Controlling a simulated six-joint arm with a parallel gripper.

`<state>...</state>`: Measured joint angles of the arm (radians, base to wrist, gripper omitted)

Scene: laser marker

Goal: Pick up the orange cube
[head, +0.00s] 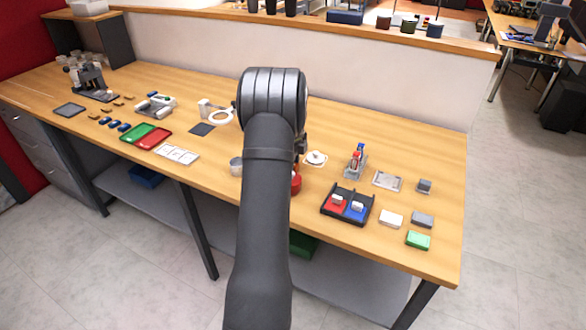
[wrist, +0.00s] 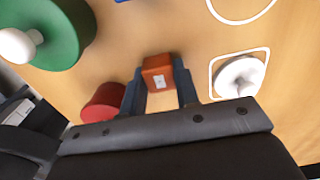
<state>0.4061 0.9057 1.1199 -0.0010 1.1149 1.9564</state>
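The orange cube (wrist: 158,66) shows in the wrist view, with a small white label on the face toward the camera. My gripper (wrist: 159,76) has its two dark fingers apart, one on each side of the cube. The fingertips lie close against its left and right sides in the picture. I cannot tell whether both fingers press on it, or whether the cube rests on the table or is just off it. In the head view my arm hides the cube and the fingers.
A red round piece (wrist: 104,102) lies close left of the left finger. A green disc with a white knob (wrist: 62,32) is at upper left. A white round piece (wrist: 239,77) sits in a white outline to the right. A black tray (head: 333,212) stands right of my arm.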

